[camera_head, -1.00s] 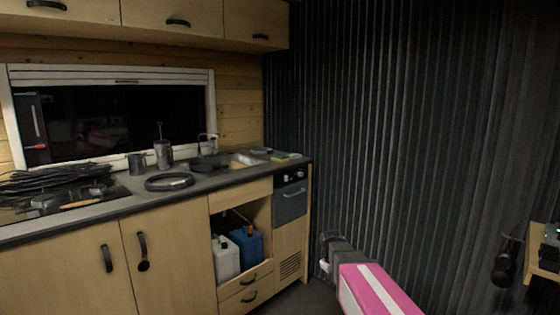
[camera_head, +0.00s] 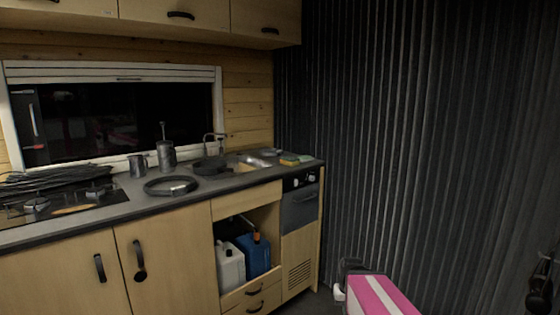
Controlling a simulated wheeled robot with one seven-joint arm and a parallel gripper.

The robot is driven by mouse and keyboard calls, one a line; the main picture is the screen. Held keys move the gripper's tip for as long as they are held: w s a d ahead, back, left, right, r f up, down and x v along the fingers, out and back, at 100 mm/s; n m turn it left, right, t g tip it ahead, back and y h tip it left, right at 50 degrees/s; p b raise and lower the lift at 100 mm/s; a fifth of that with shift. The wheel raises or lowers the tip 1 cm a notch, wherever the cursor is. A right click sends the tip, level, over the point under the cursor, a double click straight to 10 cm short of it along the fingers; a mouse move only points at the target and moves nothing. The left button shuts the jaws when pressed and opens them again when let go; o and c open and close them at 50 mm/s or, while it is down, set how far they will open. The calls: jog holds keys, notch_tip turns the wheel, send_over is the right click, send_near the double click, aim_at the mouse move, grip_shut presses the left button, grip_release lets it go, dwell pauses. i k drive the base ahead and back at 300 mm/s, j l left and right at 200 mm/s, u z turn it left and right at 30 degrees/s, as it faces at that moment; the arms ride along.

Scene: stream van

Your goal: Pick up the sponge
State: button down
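What looks like the sponge (camera_head: 289,160), a small yellow-orange and green block, lies on the right end of the dark countertop (camera_head: 225,183), right of the sink. It is small in the picture, and a pale green flat item (camera_head: 304,158) lies close beside it; I cannot tell whether they touch. My gripper does not show clearly in this view, so its place relative to the sponge cannot be seen.
A stove (camera_head: 62,203) with cables is at far left. Overhead cabinets (camera_head: 176,14) hang above.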

aim_at(289, 161)
jog(key=i+u, duration=0.25)
jog(key=i, duration=0.3)
jog(key=i+l+u, duration=0.2)
jog(key=i, duration=0.35)
jog(key=u, duration=1.8)
jog(key=z, duration=1.8)
jog(key=k, duration=0.5)
